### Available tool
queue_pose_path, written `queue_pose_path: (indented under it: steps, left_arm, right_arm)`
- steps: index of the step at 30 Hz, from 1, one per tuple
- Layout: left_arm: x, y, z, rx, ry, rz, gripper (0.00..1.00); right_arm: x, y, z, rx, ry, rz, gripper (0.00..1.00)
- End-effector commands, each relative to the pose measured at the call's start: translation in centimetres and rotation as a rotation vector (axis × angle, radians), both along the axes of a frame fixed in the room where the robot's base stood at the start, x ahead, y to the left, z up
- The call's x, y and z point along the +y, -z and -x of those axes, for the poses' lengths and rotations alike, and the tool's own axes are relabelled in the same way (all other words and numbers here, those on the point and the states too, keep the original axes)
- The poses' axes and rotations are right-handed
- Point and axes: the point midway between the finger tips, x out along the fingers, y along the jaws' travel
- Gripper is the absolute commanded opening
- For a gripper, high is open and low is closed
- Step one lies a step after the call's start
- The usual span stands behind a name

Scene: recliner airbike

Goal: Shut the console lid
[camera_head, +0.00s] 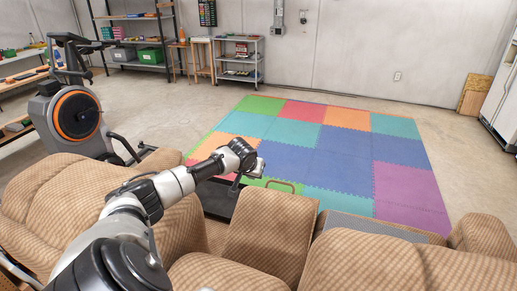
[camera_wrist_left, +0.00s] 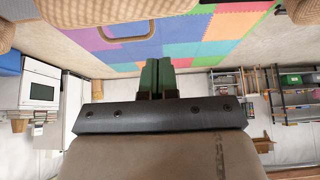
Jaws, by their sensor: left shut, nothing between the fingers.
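A tan patterned console panel (camera_head: 268,232), apparently the console lid, stands tilted up between the recliner seats in the head view. A thin tan loop (camera_head: 283,185) shows at its top edge; a similar loop (camera_wrist_left: 126,32) is at the upper left of the left wrist view. A dark flat surface (camera_head: 216,197) lies beside the panel, partly hidden by my left arm. My left gripper (camera_head: 250,172) is above and just left of the panel's top. Its green fingers (camera_wrist_left: 157,62) are together and empty. Contact with the panel cannot be told. My right gripper is not in view.
Tan recliner cushions (camera_head: 375,265) fill the foreground on both sides. An exercise bike (camera_head: 75,112) stands at the left. A coloured foam mat (camera_head: 330,150) covers open floor beyond the recliner. Shelves (camera_head: 240,60) line the back wall.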

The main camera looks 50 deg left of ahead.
Motion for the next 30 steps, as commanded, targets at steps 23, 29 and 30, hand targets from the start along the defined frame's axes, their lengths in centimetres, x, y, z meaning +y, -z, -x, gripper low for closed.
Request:
queue_pose_path:
  steps: [23, 29, 30]
  left_arm:
    - [2.7, 8.7, -5.0, -0.001, -0.002, 0.001, 0.0]
    - [2.9, 9.0, -5.3, 0.0, -0.001, -0.001, 0.0]
    - [2.9, 9.0, -5.3, 0.0, -0.001, -0.001, 0.0]
  right_arm:
    - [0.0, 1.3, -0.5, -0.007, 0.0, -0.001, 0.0]
    - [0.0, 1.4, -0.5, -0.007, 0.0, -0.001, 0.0]
    - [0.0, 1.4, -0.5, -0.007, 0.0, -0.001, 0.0]
